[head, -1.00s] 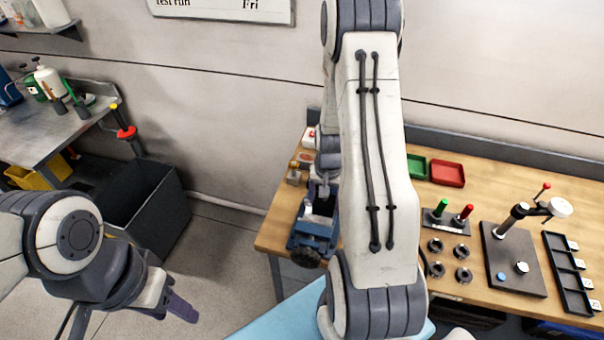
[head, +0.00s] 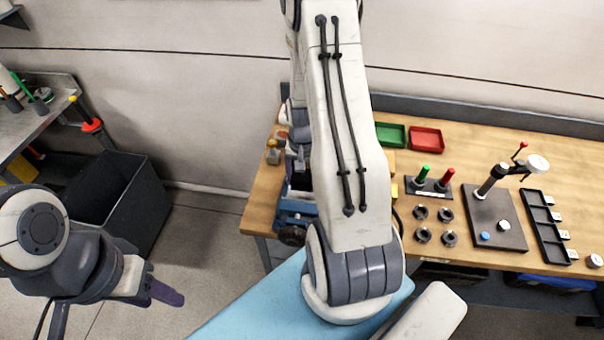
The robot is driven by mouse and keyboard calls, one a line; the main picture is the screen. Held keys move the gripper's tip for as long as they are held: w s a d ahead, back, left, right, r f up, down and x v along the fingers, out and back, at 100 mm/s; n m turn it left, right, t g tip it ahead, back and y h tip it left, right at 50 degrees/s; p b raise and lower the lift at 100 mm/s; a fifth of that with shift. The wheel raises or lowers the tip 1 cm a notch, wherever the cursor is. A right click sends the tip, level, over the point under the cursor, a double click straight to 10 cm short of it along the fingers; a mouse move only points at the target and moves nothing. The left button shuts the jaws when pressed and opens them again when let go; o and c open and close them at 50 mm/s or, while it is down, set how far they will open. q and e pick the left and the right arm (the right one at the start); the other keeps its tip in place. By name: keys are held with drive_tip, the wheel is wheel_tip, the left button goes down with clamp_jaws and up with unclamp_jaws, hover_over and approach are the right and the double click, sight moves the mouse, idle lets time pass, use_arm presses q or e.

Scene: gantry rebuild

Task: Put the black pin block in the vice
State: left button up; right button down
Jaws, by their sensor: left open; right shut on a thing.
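The blue vice (head: 293,213) stands at the left end of the wooden bench, partly hidden behind my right arm. My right gripper (head: 299,163) is over the vice, pointing down; only a little of it shows beside the arm. It is shut on a dark thing (head: 300,181), which I take for the black pin block. It is at the vice's jaws, mostly hidden, and I cannot tell whether it is seated between them or just above. My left gripper (head: 166,293) is open and empty over the floor, well left of the bench.
Green (head: 391,135) and red (head: 426,139) trays lie at the back. A gauge stand (head: 429,187) with green and red handles, several dark rings, a plate with a post (head: 494,220) and a slotted black tray (head: 546,228) fill the right. A dark bin (head: 134,203) stands left.

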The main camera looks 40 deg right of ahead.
drive_tip(key=shift+f, duration=0.2)
drive_tip(key=shift+f+b, duration=1.85)
drive_tip(key=shift+f, duration=0.45)
unclamp_jaws()
wheel_tip(320, 180, up, 9)
drive_tip(key=shift+b, duration=1.1)
drive_tip(key=shift+r, duration=0.7)
